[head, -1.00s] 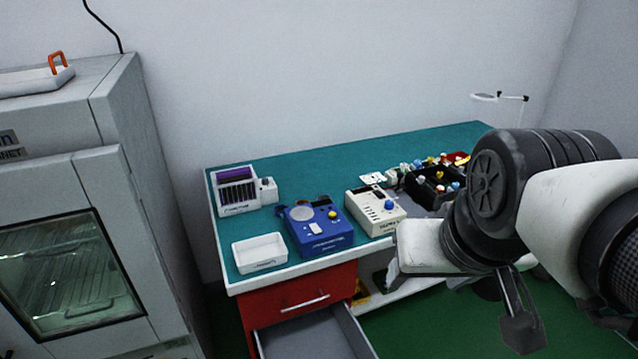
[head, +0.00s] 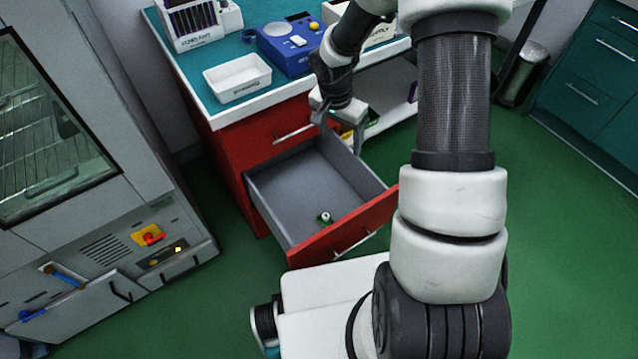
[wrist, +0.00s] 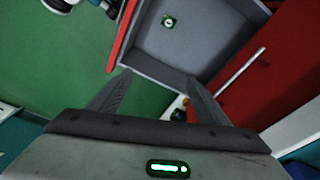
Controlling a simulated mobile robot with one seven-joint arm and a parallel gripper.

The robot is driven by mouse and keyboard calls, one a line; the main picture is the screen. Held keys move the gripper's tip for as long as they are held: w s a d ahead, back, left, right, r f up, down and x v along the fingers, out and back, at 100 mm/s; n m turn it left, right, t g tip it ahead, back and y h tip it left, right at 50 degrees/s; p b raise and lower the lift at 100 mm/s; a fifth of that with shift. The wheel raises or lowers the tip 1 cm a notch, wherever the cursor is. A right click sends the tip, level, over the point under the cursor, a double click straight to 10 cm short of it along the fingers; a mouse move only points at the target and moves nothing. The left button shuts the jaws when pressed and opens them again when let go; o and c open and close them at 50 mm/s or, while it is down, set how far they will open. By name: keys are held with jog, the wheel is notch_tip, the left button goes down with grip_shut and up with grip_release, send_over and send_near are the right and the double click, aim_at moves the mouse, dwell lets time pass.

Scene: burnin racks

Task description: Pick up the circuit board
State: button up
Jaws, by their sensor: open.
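A small green circuit board (head: 324,217) with a pale round part on it lies on the floor of the open grey drawer (head: 300,190), near the drawer's red front. It also shows in the wrist view (wrist: 169,21), at the top. My gripper (head: 325,117) is above the drawer's back right side, beside the bench edge, apart from the board. In the wrist view my gripper (wrist: 155,85) has its two fingers spread wide with nothing between them.
The red drawer front (head: 345,228) and side walls stand around the board. A white tray (head: 237,78) and a blue device (head: 290,42) are on the bench above. A grey cabinet (head: 100,240) stands at left. Green floor (head: 560,230) is clear at right.

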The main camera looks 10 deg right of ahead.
jog(key=s+a+f+m+g+y+b, duration=0.1)
jog(key=a+f+m+b, duration=0.1)
jog(key=f, duration=0.8)
jog(key=a+f+m+b, duration=0.1)
jog(key=f+b, duration=0.1)
jog(key=f, duration=0.9)
jog(key=b, duration=0.2)
send_over(326, 215)
notch_tip(326, 215, down, 11)
jog(key=shift+w+d+r, duration=0.1)
jog(key=shift+f+b, duration=1.05)
jog(key=shift+f, duration=1.85)
jog(key=shift+c, duration=0.4)
jog(key=c, duration=1.1)
